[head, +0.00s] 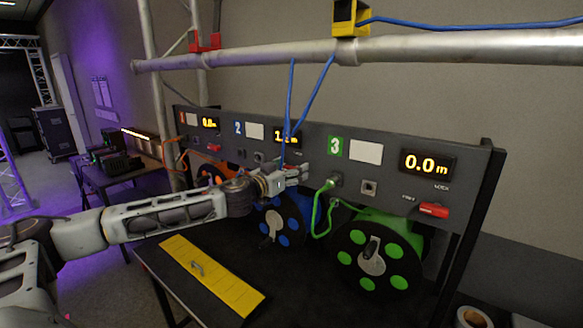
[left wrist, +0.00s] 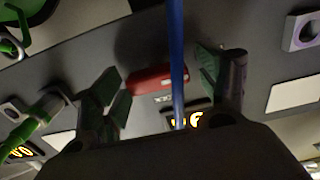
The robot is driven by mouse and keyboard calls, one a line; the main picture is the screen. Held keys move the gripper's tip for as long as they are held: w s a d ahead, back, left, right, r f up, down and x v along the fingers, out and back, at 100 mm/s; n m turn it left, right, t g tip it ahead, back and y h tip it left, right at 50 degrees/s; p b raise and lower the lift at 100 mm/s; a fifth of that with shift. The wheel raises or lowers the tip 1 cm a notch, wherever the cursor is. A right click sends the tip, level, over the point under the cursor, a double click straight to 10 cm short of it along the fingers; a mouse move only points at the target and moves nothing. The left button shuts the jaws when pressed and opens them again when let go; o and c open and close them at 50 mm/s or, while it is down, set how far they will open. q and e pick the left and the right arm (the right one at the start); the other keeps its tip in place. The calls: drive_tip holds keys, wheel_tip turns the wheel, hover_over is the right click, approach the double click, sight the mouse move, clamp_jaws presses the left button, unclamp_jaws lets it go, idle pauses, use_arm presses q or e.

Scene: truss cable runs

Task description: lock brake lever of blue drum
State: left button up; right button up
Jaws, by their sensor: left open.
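The blue drum (head: 287,222) sits under the panel at station 2, partly hidden behind my left arm and gripper. Its red brake lever (left wrist: 157,78) shows in the left wrist view, lying nearly level on the panel between my spread fingers. In the head view my left gripper hides this lever. My left gripper (head: 300,172) is in front of the panel, just above the blue drum; in the left wrist view its fingers (left wrist: 165,88) are open and apart from the lever. A blue cable (left wrist: 175,50) crosses the view beside the lever's right end. My right gripper is not in view.
The green drum (head: 380,255) and its red lever (head: 433,210) are to the right, with a green cable (head: 319,215) nearby. The orange drum (head: 213,174) is left. A yellow plate (head: 210,275) lies on the table. A truss pipe (head: 450,47) runs overhead.

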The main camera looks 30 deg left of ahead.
use_arm(q)
drive_tip(key=shift+w, duration=0.15)
drive_tip(key=shift+c, duration=0.3)
drive_tip(key=c, duration=1)
